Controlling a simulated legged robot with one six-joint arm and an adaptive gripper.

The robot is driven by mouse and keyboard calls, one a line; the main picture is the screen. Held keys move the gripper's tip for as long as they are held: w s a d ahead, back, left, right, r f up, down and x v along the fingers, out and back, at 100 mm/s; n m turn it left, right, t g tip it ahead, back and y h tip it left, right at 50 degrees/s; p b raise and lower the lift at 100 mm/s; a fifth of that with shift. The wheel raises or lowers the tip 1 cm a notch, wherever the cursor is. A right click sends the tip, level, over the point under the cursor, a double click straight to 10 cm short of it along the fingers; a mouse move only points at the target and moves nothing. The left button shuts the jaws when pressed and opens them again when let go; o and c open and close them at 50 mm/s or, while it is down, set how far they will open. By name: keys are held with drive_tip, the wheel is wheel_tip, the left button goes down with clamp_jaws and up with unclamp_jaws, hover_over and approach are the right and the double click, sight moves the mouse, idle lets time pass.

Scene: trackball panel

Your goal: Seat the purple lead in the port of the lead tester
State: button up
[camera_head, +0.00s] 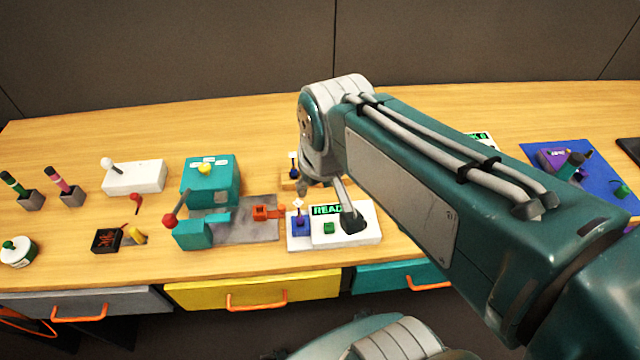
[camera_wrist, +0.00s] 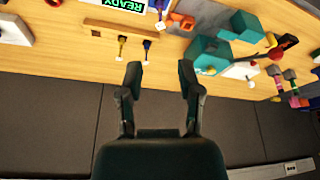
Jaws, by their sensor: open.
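A small dark blue-purple lead (camera_wrist: 147,45) with a white end stands at a wooden rack (camera_wrist: 107,27), beside a yellow lead (camera_wrist: 122,45). In the head view the rack (camera_head: 287,184) is partly hidden by my arm. A white box (camera_head: 335,238) with a lit READY display (camera_head: 327,210) stands just in front of the rack. A purple block (camera_head: 300,229) with a white-topped piece sits at its left end. I cannot tell for sure which unit is the lead tester. My gripper (camera_wrist: 160,75) is open and empty, with the leads beyond its fingertips.
A teal machine (camera_head: 210,183) and a grey plate with an orange part (camera_head: 266,212) stand left of the white box. A blue mat (camera_head: 595,190) with a purple device (camera_head: 552,159) lies at the right. My arm hides the table's middle right.

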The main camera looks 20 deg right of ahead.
drive_tip(key=shift+t, duration=0.9)
drive_tip(key=s, duration=0.2)
drive_tip(key=s+r, duration=0.1)
drive_tip(key=s, duration=0.1)
drive_tip(key=shift+s, duration=0.3)
idle(0.6)
